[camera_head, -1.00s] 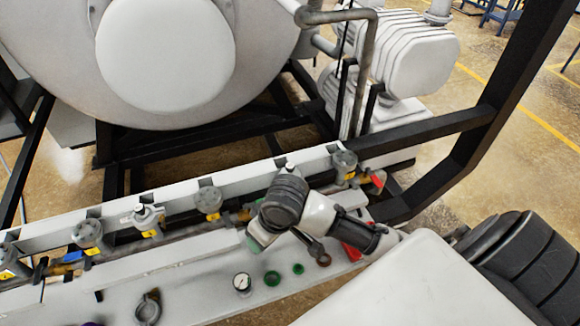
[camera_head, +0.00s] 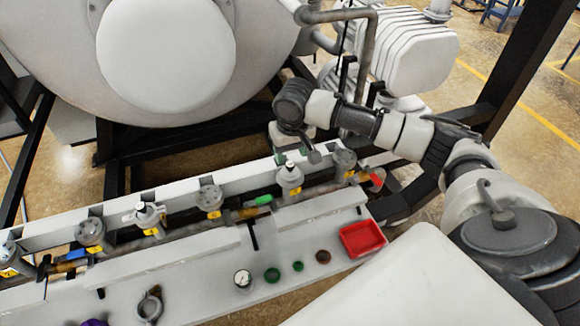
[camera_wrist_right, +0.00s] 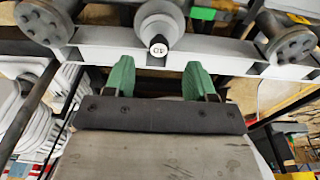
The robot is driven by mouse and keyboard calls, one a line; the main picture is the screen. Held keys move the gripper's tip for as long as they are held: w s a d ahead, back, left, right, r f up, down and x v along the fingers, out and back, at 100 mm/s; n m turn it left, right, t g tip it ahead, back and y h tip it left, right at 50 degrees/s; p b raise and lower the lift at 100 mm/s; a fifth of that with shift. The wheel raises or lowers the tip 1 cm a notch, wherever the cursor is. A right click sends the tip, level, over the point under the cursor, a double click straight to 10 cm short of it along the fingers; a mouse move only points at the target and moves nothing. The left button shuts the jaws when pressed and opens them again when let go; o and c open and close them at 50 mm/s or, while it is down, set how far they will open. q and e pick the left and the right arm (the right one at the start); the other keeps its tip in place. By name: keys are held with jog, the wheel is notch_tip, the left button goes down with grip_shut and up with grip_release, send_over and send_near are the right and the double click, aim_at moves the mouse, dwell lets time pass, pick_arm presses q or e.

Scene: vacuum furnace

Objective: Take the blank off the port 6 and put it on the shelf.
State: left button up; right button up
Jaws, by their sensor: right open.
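Several ports with yellow tags line the white rail; I cannot read which is port 6. Bolted grey discs cap some, among them one at the right (camera_head: 344,160) and one further left (camera_head: 210,197); discs also show at the left (camera_wrist_right: 45,20) and right (camera_wrist_right: 290,40) of the right wrist view. Between them is a grey fitting with a white tip (camera_head: 290,175), also in the right wrist view (camera_wrist_right: 159,28). My right gripper (camera_head: 292,157) is just behind that fitting, its green fingers (camera_wrist_right: 148,78) open and empty. The white shelf (camera_head: 195,298) runs along the front. My left gripper is out of view.
On the shelf are a red tray (camera_head: 362,239), a round gauge (camera_head: 242,279), green rings (camera_head: 272,275), a brown ring (camera_head: 323,257) and a grey clamp (camera_head: 150,305). Pipe with coloured handles (camera_head: 263,200) runs before the ports. The large vessel (camera_head: 165,55) stands behind.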

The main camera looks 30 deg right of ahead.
aim_at(290, 164)
jog(key=f, duration=0.1)
jog(key=f+p, duration=0.1)
jog(key=f, duration=0.1)
jog(key=f+p, duration=0.1)
jog(key=shift+w+d+f, duration=0.1)
jog(key=shift+w+f, duration=0.2)
jog(key=shift+f, duration=0.1)
jog(key=shift+w+f, duration=0.1)
jog(key=shift+f, duration=0.4)
jog(key=c, duration=1)
jog(key=shift+r, duration=0.1)
